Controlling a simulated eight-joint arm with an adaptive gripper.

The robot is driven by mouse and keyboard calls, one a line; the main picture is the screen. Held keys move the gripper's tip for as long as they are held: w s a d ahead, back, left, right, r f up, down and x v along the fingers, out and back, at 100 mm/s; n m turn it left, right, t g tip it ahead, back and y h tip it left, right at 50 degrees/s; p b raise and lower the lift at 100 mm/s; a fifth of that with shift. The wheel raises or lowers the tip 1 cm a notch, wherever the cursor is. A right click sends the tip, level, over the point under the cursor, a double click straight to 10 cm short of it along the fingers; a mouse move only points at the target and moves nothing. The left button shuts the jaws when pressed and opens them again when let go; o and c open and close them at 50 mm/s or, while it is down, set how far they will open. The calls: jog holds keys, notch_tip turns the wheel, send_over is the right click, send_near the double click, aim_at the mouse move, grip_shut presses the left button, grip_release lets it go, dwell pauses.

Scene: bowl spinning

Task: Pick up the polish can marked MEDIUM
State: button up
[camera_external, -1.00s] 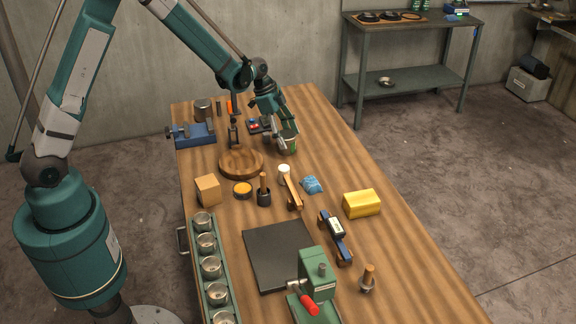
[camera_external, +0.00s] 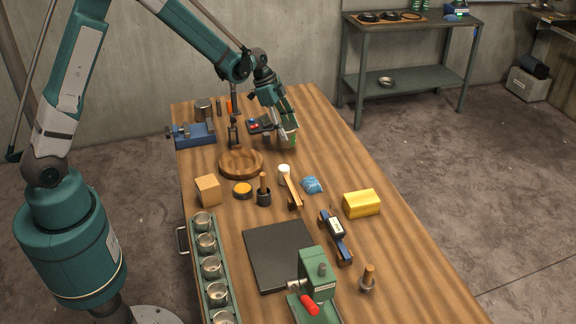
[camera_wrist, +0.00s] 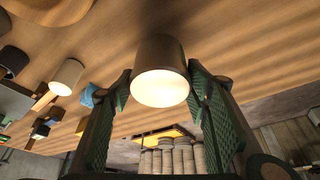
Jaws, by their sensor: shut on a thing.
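My gripper (camera_external: 285,133) is shut on a can (camera_external: 290,136) near the far right part of the wooden workbench. In the wrist view the can (camera_wrist: 160,72) stands between the two green ridged finger pads, with its pale bright end facing the camera. Its sides look brownish grey there, and some green shows on it in the external view. I cannot read any marking on it, so MEDIUM cannot be confirmed. In the external view the fingers partly cover the can.
A wooden bowl (camera_external: 241,164) sits left of and nearer than my gripper. A blue vise-like tool (camera_external: 194,134) and a grey can (camera_external: 203,108) stand at the back left.

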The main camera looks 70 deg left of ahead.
jog(key=shift+r, duration=3.2)
